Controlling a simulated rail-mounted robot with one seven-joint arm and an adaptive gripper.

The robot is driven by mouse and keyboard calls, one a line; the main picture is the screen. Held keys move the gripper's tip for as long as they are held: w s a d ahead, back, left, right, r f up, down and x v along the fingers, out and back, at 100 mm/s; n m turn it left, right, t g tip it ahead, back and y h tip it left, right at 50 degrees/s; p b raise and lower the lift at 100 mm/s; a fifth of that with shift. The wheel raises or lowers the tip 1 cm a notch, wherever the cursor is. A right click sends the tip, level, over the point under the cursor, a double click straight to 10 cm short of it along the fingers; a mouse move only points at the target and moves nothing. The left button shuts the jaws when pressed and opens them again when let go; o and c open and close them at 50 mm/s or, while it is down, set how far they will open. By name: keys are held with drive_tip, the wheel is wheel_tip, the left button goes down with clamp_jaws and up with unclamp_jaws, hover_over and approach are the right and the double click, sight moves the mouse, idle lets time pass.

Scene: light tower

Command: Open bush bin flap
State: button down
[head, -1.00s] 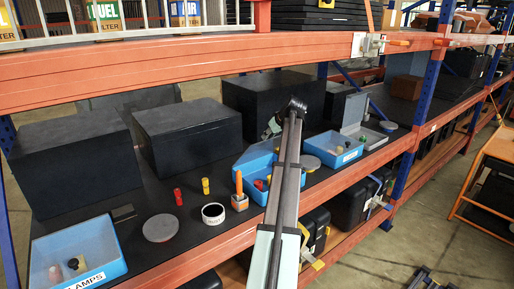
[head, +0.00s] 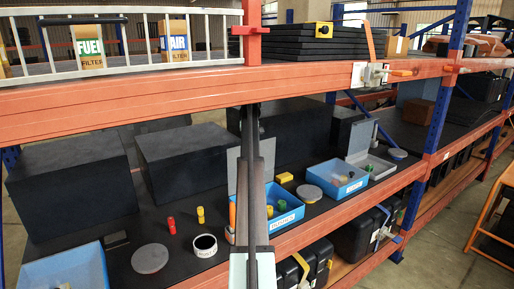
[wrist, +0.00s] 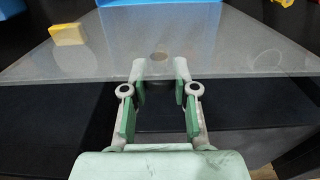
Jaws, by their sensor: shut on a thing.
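The bush bin is the open blue box (head: 283,217) with a white label on its front, in the middle of the shelf in the head view. Yellow and green pieces show inside it, partly behind my arm. Its grey flap (head: 233,172) stands up at the back of the bin, partly hidden by my arm. In the wrist view the flap (wrist: 230,48) is a wide grey plate with a round spot near my fingertips. My gripper (wrist: 161,68) is shut on the flap's near edge. In the head view I cannot make out my gripper.
An orange beam (head: 130,97) of the upper shelf runs above my arm. Black boxes (head: 185,150) stand behind. A yellow block (head: 285,177), grey disc (head: 309,193) and another open blue bin (head: 338,180) lie to the right. Cylinders and a white ring (head: 205,245) are left.

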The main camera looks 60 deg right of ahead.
drive_tip(key=shift+w+f, duration=0.1)
drive_tip(key=shift+f, duration=0.1)
drive_tip(key=c, duration=0.9)
unclamp_jaws()
drive_tip(key=shift+o, duration=0.2)
drive_tip(key=shift+r, duration=0.1)
wheel_tip(320, 180, up, 7)
drive_tip(key=shift+r, duration=0.2)
